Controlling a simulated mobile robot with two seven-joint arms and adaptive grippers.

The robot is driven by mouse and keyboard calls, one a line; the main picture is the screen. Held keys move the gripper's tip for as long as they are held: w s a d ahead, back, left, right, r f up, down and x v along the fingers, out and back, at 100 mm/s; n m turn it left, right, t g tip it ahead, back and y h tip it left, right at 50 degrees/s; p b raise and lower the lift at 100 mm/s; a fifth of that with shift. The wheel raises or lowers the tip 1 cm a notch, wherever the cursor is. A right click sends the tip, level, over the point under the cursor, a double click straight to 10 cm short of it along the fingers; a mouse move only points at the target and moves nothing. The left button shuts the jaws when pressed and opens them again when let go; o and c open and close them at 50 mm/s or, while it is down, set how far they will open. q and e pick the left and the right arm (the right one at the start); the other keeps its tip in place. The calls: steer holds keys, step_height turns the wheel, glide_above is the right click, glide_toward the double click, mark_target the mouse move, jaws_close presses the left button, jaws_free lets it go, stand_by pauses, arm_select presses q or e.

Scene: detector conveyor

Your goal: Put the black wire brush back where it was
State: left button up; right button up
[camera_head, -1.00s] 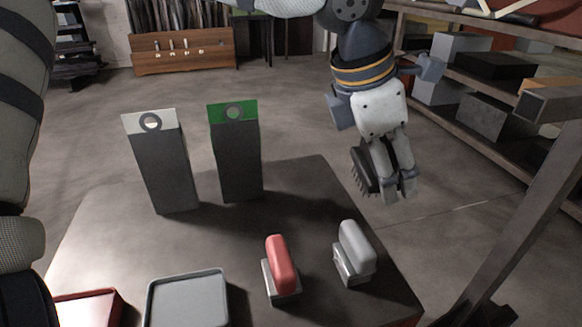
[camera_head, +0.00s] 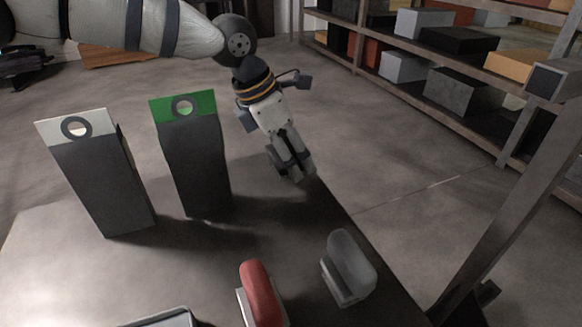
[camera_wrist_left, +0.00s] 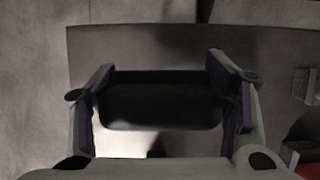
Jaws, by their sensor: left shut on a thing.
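My left gripper (camera_head: 298,178) is shut on the black wire brush and points down near the table's far right edge. The brush (camera_head: 273,160) is mostly hidden behind the fingers in the head view. In the left wrist view the black brush (camera_wrist_left: 160,106) lies crosswise between the two fingers. The table top (camera_head: 215,270) shows below and beyond it. A red-handled tool (camera_head: 262,292) and a grey-handled tool (camera_head: 349,264) stand on the table's near right part. My right gripper is not in view.
Two dark upright blocks stand left of the gripper, one with a white ringed top (camera_head: 78,128), one with a green ringed top (camera_head: 184,107). A grey tray (camera_head: 165,318) is at the bottom edge. A shelf rack (camera_head: 450,110) stands at the right. The table between the green-topped block and grey-handled tool is clear.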

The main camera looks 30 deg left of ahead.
arm_select(q)
steer(key=shift+w+a+f, duration=0.2)
steer(key=shift+w+f, duration=0.05)
steer(key=shift+f, duration=0.1)
steer(key=f, duration=0.3)
steer(key=shift+w+a+f, duration=0.15)
steer(key=shift+a+f, duration=0.05)
steer(key=shift+f, duration=0.05)
steer(key=shift+r, duration=0.1)
steer(key=o, duration=1)
